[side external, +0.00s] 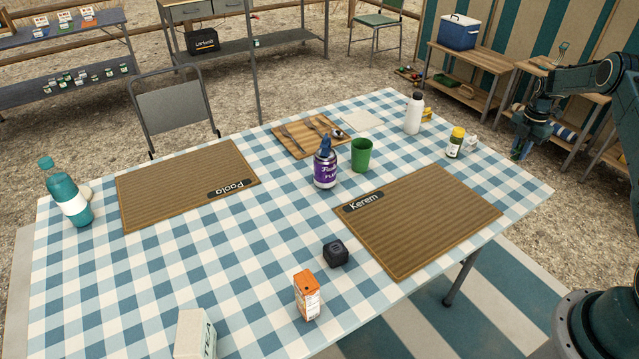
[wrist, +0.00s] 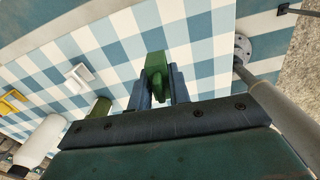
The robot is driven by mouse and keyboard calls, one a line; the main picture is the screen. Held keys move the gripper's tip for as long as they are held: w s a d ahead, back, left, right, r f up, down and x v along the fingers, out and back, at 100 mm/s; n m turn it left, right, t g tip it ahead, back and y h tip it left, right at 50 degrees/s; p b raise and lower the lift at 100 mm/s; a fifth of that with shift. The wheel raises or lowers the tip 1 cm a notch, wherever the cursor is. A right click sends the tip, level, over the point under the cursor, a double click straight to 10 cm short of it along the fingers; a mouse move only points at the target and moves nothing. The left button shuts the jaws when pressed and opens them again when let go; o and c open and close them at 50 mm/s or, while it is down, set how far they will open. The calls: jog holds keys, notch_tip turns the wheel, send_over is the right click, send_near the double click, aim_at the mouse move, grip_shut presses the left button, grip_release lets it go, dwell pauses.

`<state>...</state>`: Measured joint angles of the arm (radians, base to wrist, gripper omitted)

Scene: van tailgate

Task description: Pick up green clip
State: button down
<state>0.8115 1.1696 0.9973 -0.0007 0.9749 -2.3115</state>
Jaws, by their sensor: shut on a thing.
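The green clip (wrist: 154,72) sits between the two fingers of my gripper (wrist: 158,84) in the wrist view. My gripper is shut on it and holds it clear of the table. In the side view my gripper (side external: 521,150) hangs near the table's far right edge, with its fingers pointing down. Only a small bit of green shows between them there, and the fingers hide most of the clip.
A white bottle (side external: 414,113), a yellow clip (side external: 427,114), a yellow-lidded jar (side external: 455,143) and a white clip (side external: 471,144) stand left of my gripper. The brown placemat (side external: 430,225) lies nearer the camera. The checked cloth (side external: 508,187) is bare near the right corner.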

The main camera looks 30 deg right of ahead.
aim_at(523, 144)
notch_tip(523, 144, up, 13)
dwell(0.3)
jog(key=shift+r, duration=0.1)
dwell(0.4)
